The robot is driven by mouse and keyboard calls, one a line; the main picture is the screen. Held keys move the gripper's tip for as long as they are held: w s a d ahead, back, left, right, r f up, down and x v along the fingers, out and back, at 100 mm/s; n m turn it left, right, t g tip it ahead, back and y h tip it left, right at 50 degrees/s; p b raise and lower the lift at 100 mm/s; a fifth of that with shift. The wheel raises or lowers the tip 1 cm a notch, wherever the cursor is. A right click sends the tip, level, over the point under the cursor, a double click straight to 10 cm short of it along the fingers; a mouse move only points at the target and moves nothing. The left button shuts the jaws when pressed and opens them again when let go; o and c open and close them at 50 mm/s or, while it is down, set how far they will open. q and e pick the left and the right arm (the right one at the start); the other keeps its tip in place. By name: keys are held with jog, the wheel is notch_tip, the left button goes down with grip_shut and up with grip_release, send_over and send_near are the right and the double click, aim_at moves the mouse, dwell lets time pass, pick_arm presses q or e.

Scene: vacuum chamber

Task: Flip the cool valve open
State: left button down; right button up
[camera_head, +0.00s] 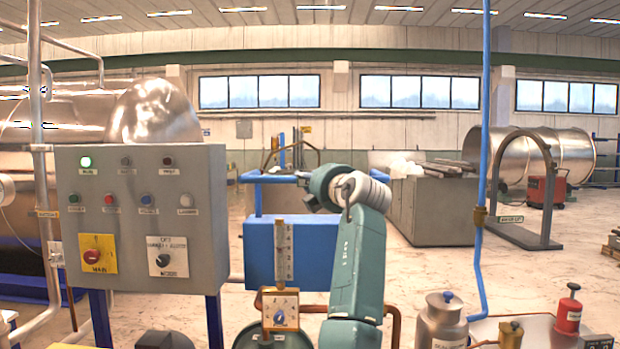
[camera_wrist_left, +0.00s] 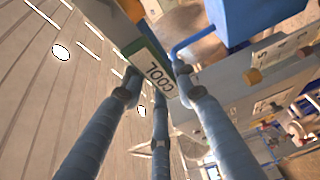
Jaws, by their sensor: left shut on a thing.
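The COOL tag (camera_wrist_left: 158,76), a white label with a dark green edge, shows in the left wrist view between the fingertips of my left gripper (camera_wrist_left: 157,84). The fingers are closed in around the tagged part, which I take to be the cool valve's handle. The exact contact is partly hidden by the fingertips. A blue pipe (camera_wrist_left: 192,46) runs close by the right fingertip. In the head view a teal arm of mine rises in the middle, and its gripper is hidden. The tag cannot be made out there. My right gripper is not in view.
A grey control panel (camera_head: 205,250) with buttons and switches stands at left. A blue box (camera_head: 262,252) is behind the arm, beside a gauge (camera_head: 281,310). A blue vertical pipe (camera_head: 482,150) and a metal flask (camera_head: 441,320) are at right.

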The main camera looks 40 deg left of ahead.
pick_arm(q)
jog(key=shift+r, duration=0.15)
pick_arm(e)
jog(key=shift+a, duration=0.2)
pick_arm(q)
jog(key=c, duration=1.6)
grip_release()
jog(key=o, duration=0.3)
jog(key=shift+w, duration=0.15)
jog(key=shift+w+f, duration=0.1)
jog(key=shift+f, duration=0.1)
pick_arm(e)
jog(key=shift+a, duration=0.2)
pick_arm(q)
jog(key=shift+d, duration=0.15)
jog(key=v, duration=1.1)
jog(key=shift+s+d, duration=0.25)
jog(key=shift+s, duration=0.1)
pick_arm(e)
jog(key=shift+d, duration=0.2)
pick_arm(q)
jog(key=shift+f, duration=0.15)
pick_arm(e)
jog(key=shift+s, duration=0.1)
